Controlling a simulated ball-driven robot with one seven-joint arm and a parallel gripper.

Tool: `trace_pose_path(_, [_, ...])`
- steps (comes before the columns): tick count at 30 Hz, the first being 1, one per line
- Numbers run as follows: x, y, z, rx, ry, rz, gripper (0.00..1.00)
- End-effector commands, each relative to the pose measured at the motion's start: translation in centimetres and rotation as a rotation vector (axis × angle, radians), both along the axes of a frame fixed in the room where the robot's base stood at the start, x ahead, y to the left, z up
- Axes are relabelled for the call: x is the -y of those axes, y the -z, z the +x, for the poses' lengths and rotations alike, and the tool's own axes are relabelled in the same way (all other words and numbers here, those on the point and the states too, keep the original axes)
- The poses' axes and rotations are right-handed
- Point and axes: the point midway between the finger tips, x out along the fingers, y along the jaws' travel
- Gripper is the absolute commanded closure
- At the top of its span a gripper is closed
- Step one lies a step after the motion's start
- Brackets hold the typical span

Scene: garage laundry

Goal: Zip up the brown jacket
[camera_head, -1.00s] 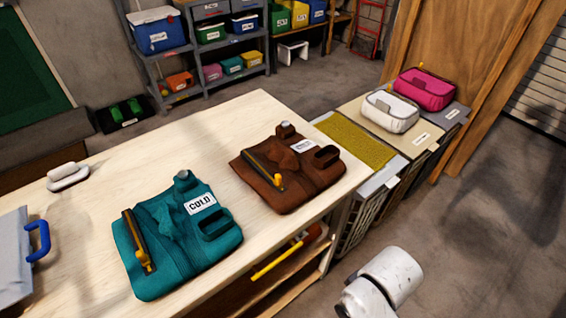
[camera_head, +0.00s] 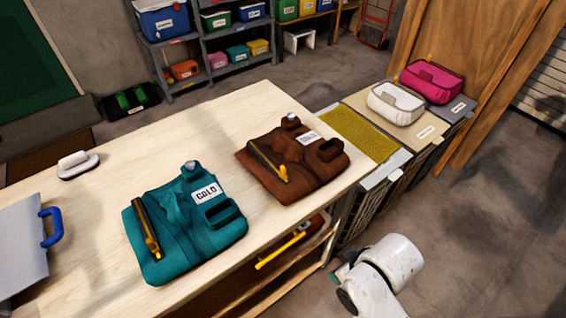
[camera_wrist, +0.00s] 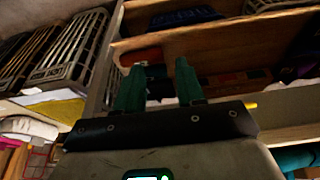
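The brown jacket (camera_head: 310,172) lies folded on the light wooden table, near its right corner, in the head view. A dark zipper strip with a yellow-orange pull (camera_head: 282,174) runs along its left part. A white label (camera_head: 309,137) is at its top. In the wrist view my gripper (camera_wrist: 160,68) shows two green fingers with a gap between them and nothing held. It faces shelving and crates, and the brown jacket cannot be made out there. In the head view my white arm is right of the table, apart from the jacket; the fingers are not clearly visible.
A teal jacket (camera_head: 180,255) labelled COLD lies left of the brown one on the table (camera_head: 110,165). A white-handled object (camera_head: 77,165) and a grey board with blue handle (camera_head: 20,245) are farther left. Hampers with white (camera_head: 396,104) and pink (camera_head: 432,82) bags stand right. Floor at right is clear.

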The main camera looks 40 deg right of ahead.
Motion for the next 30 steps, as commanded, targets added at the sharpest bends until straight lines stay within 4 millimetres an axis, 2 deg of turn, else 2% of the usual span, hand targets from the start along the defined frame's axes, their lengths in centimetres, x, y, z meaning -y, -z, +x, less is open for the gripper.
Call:
trace_pose_path(1, [0.0,-2.3,1.8,0.086,-0.006,0.000,0.62])
trace_pose_path(7, [0.2,-9.5,9.0,0.475,-0.021,0.001,0.62])
trace_pose_path(12, [0.4,-15.0,12.5,0.727,-0.025,0.001,0.62])
trace_pose_path(15, [0.4,-16.9,13.4,0.815,-0.026,0.002,0.62])
trace_pose_path(18, [0.4,-17.7,13.9,0.858,-0.026,0.003,0.62])
trace_pose_path(23, [0.4,-17.5,15.1,0.870,-0.025,0.003,0.62])
trace_pose_path(30, [0.5,-16.0,19.0,0.868,-0.025,0.003,0.62])
